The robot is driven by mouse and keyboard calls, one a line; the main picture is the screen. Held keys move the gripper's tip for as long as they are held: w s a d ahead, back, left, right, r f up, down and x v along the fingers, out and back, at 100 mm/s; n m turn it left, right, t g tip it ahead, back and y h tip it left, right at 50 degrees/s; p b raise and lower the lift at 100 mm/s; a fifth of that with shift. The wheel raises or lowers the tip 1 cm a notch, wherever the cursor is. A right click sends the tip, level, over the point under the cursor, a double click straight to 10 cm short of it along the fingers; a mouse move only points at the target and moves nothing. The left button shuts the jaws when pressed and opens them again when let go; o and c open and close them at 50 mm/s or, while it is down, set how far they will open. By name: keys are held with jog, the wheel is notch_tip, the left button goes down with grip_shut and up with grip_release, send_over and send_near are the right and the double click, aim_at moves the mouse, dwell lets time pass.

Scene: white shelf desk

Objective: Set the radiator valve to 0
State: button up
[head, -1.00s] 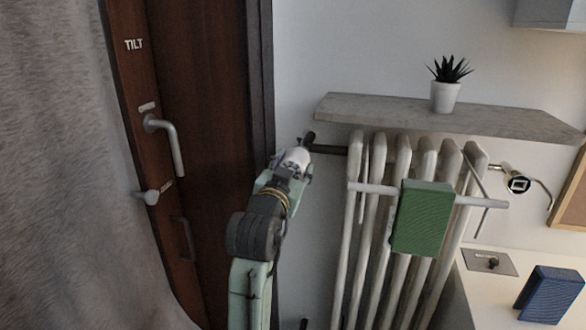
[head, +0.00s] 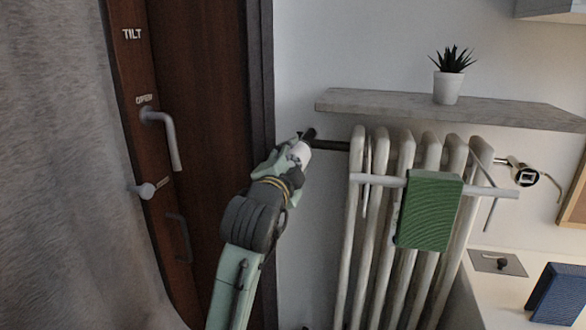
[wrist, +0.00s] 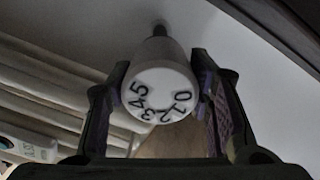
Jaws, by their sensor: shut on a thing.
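The radiator valve is a white knob (wrist: 160,88) with black numbers 0 to 5 around its face, seen nearly face-on in the wrist view. The 0 is at the right of the face and the 5 at the upper left. My gripper (wrist: 162,98) is shut on the knob, with one dark finger on each side. In the head view the white knob (head: 299,152) shows at the end of the dark pipe (head: 330,145), left of the radiator (head: 357,230), partly hidden by my gripper (head: 290,158). No pointer mark is clear to me.
A grey shelf (head: 400,103) with a potted plant (head: 448,88) is above the radiator. A green cloth-like item (head: 430,212) hangs on a white rail in front of it.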

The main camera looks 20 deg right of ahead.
jog(key=m+b, duration=0.2)
jog(key=m, duration=0.2)
jog(key=shift+f, duration=0.1)
jog(key=shift+m+b, duration=0.8)
jog(key=shift+m, duration=0.9)
jog(key=o, duration=1.1)
jog(key=shift+o, duration=0.2)
jog(key=v, duration=1.2)
